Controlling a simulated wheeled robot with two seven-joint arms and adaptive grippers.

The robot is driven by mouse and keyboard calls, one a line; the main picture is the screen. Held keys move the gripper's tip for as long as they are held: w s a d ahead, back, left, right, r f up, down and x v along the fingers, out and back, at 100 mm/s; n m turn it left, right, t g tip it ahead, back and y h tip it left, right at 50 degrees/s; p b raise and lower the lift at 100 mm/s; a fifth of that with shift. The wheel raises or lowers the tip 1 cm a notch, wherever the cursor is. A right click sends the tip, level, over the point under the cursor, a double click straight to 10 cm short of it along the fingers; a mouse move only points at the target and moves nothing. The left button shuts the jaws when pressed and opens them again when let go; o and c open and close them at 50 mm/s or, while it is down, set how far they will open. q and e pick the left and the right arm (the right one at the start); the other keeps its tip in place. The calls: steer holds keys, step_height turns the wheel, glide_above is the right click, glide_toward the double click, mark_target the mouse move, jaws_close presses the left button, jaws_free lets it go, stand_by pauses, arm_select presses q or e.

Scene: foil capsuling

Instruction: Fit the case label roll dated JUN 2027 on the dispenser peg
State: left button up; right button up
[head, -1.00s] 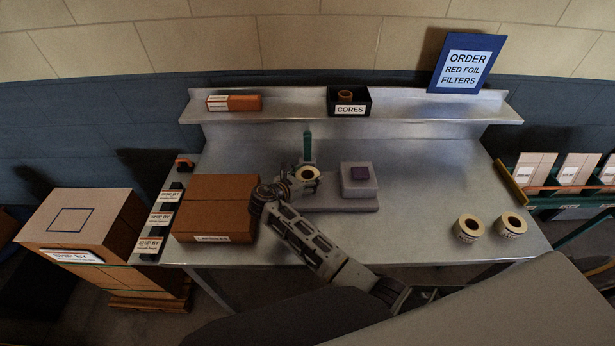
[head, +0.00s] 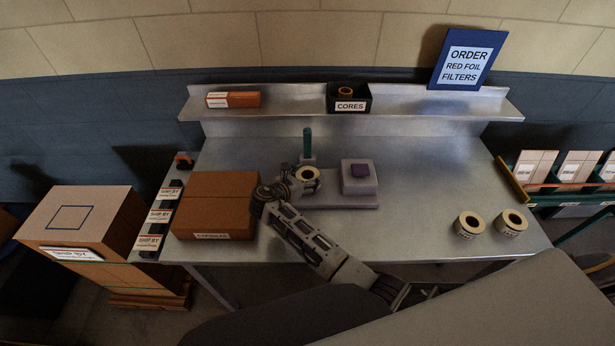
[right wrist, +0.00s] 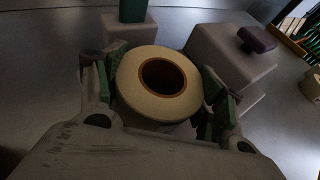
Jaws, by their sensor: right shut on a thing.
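My right gripper (head: 303,180) is shut on a cream label roll with a brown core (head: 308,173). In the right wrist view the roll (right wrist: 134,84) sits between the two fingers, its core hole facing the camera; its date cannot be read. The green dispenser peg (head: 307,143) stands upright just behind the roll, and its lower part on a grey block shows in the right wrist view (right wrist: 132,12). The roll is beside the peg, not around it. Two other label rolls (head: 468,225) (head: 513,222) stand at the table's right. My left gripper is not in view.
The dispenser's grey block with a purple knob (head: 359,171) is right of the peg. A brown capsules carton (head: 214,200) is close at left. A shelf holds a black cores bin (head: 348,100). The table's right middle is clear.

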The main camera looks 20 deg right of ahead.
steer(key=shift+f, duration=0.7)
steer(key=o, duration=1.2)
steer(key=shift+v, duration=3.75)
steer(key=shift+s+f, duration=0.1)
